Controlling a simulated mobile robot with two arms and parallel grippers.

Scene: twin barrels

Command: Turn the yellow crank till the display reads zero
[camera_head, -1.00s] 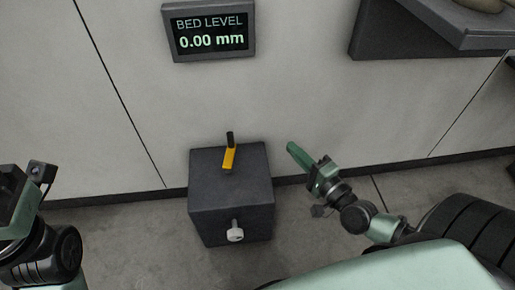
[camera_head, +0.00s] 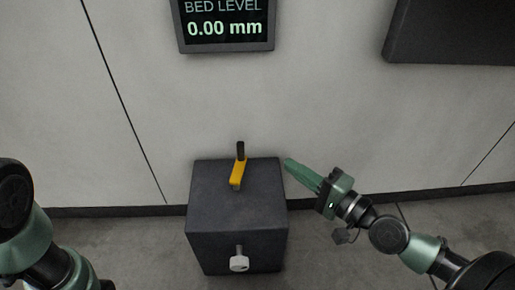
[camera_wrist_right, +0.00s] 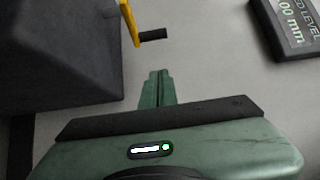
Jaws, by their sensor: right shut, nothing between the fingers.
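The yellow crank (camera_head: 238,173) with its black handle (camera_head: 240,150) stands on top of a dark box (camera_head: 236,220). The crank also shows at the top of the right wrist view (camera_wrist_right: 130,22). The display (camera_head: 225,27) on the wall reads "BED LEVEL 0.00 mm". My right gripper (camera_head: 288,163) is shut and empty, just right of the box and apart from the crank. Its closed fingers (camera_wrist_right: 157,76) show below the black handle in the right wrist view. My left arm is at the left edge of the head view, and its fingers are not in view.
A white knob (camera_head: 239,263) sits on the front of the box. A dark panel or shelf (camera_head: 455,35) juts out at the upper right. The pale wall (camera_head: 330,100) stands behind, and grey floor lies on both sides of the box.

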